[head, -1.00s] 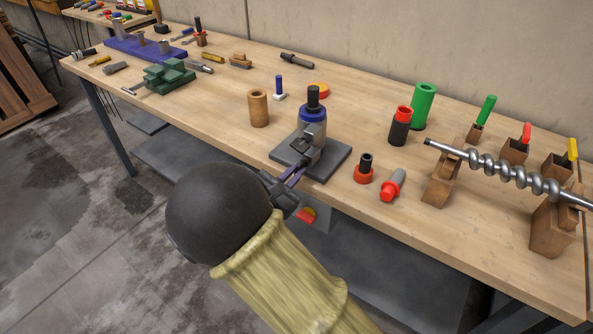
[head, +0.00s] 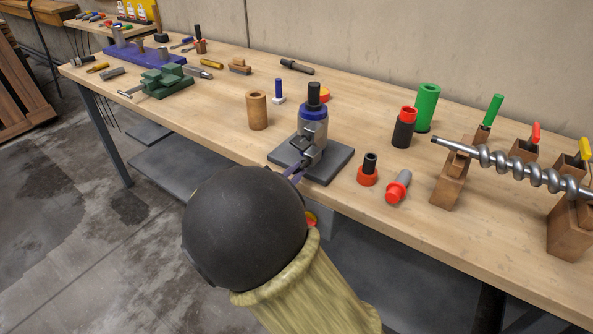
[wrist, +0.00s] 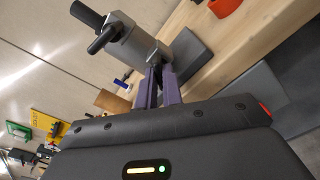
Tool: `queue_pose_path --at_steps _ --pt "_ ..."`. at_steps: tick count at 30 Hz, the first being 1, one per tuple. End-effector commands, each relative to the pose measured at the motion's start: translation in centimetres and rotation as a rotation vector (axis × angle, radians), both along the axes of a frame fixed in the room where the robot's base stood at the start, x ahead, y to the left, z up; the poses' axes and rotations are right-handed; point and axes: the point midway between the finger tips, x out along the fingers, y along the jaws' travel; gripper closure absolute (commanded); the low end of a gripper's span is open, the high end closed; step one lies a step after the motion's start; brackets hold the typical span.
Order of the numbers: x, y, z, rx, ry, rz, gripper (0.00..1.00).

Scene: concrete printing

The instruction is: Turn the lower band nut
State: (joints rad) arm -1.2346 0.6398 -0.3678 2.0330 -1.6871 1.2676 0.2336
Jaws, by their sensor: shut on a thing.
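A grey cylinder (head: 312,121) with a blue collar and a black top stands upright on a dark base plate (head: 337,162) near the bench's front edge. Dark band clamp parts (head: 304,143) show on its front side. My gripper (head: 298,170) reaches the lower part of this side with its purple fingers. The wrist view shows the fingers (wrist: 157,74) close together against the grey body (wrist: 138,52), shut on the lower band nut. The nut itself is hidden between the fingertips. My black wrist ball covers most of the hand in the head view.
Right of the base plate are a red-and-black fitting (head: 368,170) and a grey-and-red piece (head: 398,187). A steel screw (head: 510,165) rests on wooden blocks farther right. A wooden cylinder (head: 257,111) stands to the left. A green vise (head: 165,80) is farther left.

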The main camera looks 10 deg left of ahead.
Motion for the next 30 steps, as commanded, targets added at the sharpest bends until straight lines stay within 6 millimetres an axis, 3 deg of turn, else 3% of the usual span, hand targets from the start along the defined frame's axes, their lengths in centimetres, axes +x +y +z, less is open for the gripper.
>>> queue_pose_path --at_steps 3,22,30 --pt "-0.21 0.23 -0.74 0.05 -0.014 0.005 1.0" --pt "-0.2 0.29 -0.76 0.369 -0.145 0.004 1.0" --pt "-0.22 0.28 -0.29 0.407 -0.16 0.004 1.0"
